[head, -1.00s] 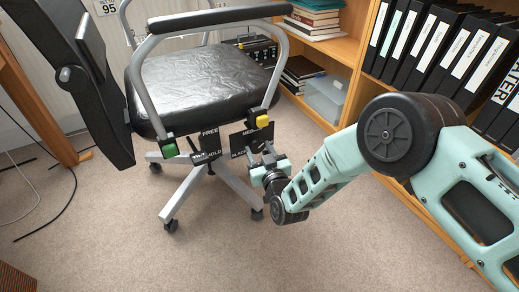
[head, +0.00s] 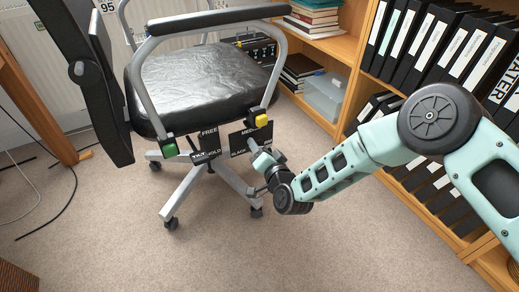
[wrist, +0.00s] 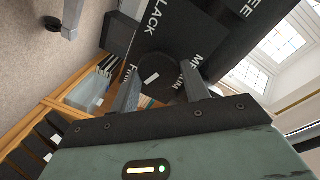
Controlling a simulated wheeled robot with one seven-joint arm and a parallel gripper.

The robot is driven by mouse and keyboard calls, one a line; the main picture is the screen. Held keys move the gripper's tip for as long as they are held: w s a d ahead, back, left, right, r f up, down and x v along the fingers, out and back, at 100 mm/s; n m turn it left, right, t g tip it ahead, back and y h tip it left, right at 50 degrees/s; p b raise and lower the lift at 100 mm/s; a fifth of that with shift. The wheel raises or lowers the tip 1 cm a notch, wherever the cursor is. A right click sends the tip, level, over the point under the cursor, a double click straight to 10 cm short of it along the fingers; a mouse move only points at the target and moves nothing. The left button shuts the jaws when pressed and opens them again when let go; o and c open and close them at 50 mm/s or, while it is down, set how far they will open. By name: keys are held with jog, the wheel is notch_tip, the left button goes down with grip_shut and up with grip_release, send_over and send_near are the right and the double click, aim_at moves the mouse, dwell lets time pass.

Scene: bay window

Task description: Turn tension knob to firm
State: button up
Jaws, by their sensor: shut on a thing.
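The tension knob (wrist: 168,72) is a round black knob on a black plate (wrist: 165,30) under the chair's seat. It shows in the wrist view with a short white mark left of its middle. The plate carries white lettering, partly hidden: SLACK at the top, MEDIUM at the right, FIRM at the left. The white mark lies on the side toward FIRM; its exact alignment is unclear. My gripper (wrist: 160,95) is shut on the knob, one finger on each side. In the head view my gripper (head: 262,160) hides the knob in front of the plate (head: 250,138).
The black office chair (head: 205,80) has a yellow block (head: 261,120), a green block (head: 170,150) and a FREE/HOLD plate (head: 208,140). A wooden bookshelf (head: 345,70) with binders stands at the right, close to my arm. Carpet (head: 260,255) in front is clear.

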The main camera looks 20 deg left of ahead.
jog(key=shift+f+m, duration=0.1)
jog(key=shift+m, duration=0.9)
jog(key=o, duration=1)
jog(key=p+v, duration=0.5)
jog(key=v, duration=1.2)
jog(key=shift+d, duration=0.3)
